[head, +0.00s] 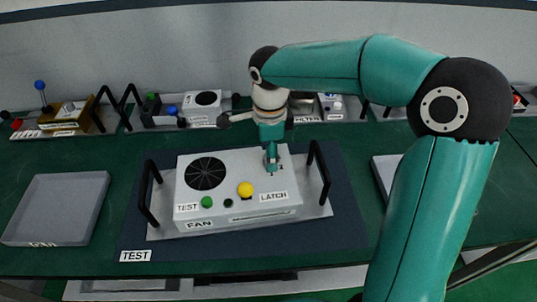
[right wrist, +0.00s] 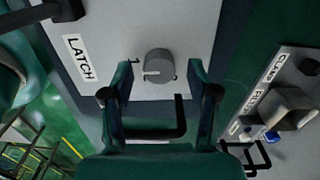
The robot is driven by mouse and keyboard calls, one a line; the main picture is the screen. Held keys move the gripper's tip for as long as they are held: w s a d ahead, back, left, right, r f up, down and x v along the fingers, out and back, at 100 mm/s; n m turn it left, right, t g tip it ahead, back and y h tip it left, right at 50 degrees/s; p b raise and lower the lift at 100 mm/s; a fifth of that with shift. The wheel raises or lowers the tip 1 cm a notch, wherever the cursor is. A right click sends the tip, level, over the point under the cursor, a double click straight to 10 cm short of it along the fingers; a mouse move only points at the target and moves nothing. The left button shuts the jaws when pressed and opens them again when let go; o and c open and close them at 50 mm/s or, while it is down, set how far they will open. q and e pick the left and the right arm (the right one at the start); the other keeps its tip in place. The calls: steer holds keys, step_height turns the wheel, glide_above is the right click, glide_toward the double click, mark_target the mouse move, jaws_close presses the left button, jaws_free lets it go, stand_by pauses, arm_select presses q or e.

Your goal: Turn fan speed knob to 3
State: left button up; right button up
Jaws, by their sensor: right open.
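The white fan unit (head: 240,184) stands on the dark test mat, with a round black fan grille (head: 205,173) at its top left. In the right wrist view, the fan speed knob (right wrist: 160,65) is a grey cylinder with a pale mark on its near left side. A printed "1" shows just left of it. My right gripper (head: 271,163) points down over the unit's right rear. In the wrist view the right gripper's fingers (right wrist: 159,72) are open, one on each side of the knob, with gaps visible. In the head view the gripper largely hides the knob. My left gripper is out of view.
A yellow button (head: 245,189) and a green button (head: 207,202) sit on the unit's front. Black handles (head: 320,172) rise at both ends. Trays with parts (head: 185,107) line the back, and an empty grey tray (head: 55,208) lies at left.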

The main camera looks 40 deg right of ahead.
steer(key=shift+f, duration=0.55)
